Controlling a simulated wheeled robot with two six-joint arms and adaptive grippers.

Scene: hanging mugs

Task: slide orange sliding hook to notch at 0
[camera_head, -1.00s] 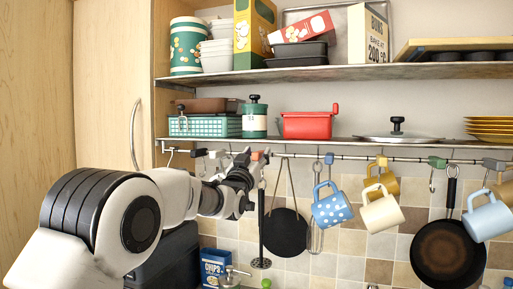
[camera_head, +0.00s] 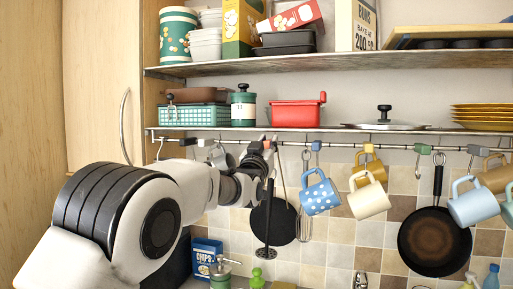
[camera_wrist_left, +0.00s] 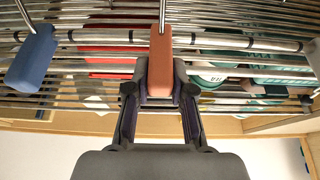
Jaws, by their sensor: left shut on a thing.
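The orange sliding hook (camera_wrist_left: 161,62) is on the metal rail (camera_wrist_left: 240,42) under the lower shelf. In the left wrist view my left gripper (camera_wrist_left: 160,95) is shut on its block, with a dark finger on each side. In the head view my left gripper (camera_head: 266,155) is at the rail, left of the blue hook (camera_head: 316,146), and mostly hides the orange hook; a small orange-red tip shows above the fingers. The blue hook also shows apart from the gripper in the wrist view (camera_wrist_left: 32,60). No notch number is readable. My right gripper is not in view.
A dotted blue mug (camera_head: 320,196) hangs right of my gripper, then a cream mug (camera_head: 369,200), a green hook (camera_head: 422,149) and a dark pan (camera_head: 435,242). A black round utensil (camera_head: 272,222) hangs just below the gripper. The shelf edge (camera_head: 350,130) runs close above.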

